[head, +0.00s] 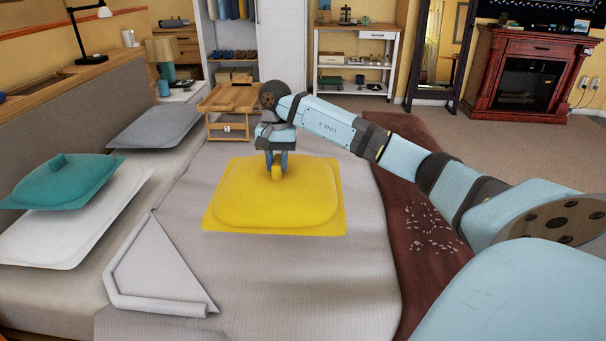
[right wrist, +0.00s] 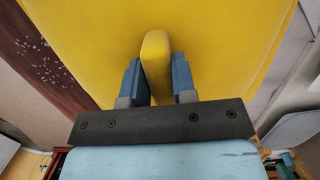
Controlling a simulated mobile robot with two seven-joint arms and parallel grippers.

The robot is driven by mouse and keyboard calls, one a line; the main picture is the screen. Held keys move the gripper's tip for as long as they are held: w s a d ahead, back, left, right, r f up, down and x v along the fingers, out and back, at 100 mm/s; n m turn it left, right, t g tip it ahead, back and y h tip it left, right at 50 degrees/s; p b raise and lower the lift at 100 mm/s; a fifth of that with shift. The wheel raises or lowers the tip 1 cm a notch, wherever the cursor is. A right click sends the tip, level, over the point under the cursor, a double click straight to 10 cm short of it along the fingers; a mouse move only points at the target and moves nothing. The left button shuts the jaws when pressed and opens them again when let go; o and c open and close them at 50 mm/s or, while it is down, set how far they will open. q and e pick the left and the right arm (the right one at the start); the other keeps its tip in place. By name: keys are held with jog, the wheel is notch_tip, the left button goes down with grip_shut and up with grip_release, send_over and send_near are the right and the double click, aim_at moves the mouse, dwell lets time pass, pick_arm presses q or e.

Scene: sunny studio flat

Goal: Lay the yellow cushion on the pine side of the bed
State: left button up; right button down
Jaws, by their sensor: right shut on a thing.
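The yellow cushion (head: 300,205) is over the middle of the bed (head: 300,285), flat side down. My right gripper (head: 276,172) points down at its top and is shut on the cushion's raised yellow tab. In the right wrist view the tab (right wrist: 156,62) sits between the two blue fingers, and the cushion (right wrist: 220,40) fills most of the picture behind it. I cannot tell whether the cushion touches the grey bedspread or is held just above it. My left gripper is not in view.
A teal cushion (head: 62,180) lies on a white pillow (head: 75,225) at the left, with a grey pillow (head: 158,126) behind. A wooden tray stand (head: 230,98) is on the bed's far part. A dark red throw (head: 425,215) with pale scraps covers the right side.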

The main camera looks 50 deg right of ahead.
jog(key=shift+d, duration=0.3)
jog(key=shift+d+f, duration=0.1)
jog(key=shift+f, duration=0.05)
notch_tip(320, 180, down, 6)
jog(key=shift+r+b, duration=0.2)
jog(key=shift+b, duration=0.55)
notch_tip(320, 180, down, 9)
jog(key=shift+f+b, duration=0.1)
jog(key=shift+b, duration=0.7)
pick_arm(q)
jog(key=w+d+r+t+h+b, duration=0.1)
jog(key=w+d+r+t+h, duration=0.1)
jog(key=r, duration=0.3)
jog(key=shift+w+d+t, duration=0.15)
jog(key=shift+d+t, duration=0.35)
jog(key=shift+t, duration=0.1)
pick_arm(e)
notch_tip(320, 180, down, 5)
jog(key=shift+r, duration=0.15)
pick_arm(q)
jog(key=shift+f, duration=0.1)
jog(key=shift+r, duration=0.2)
pick_arm(e)
jog(key=c, duration=0.9)
grip_release()
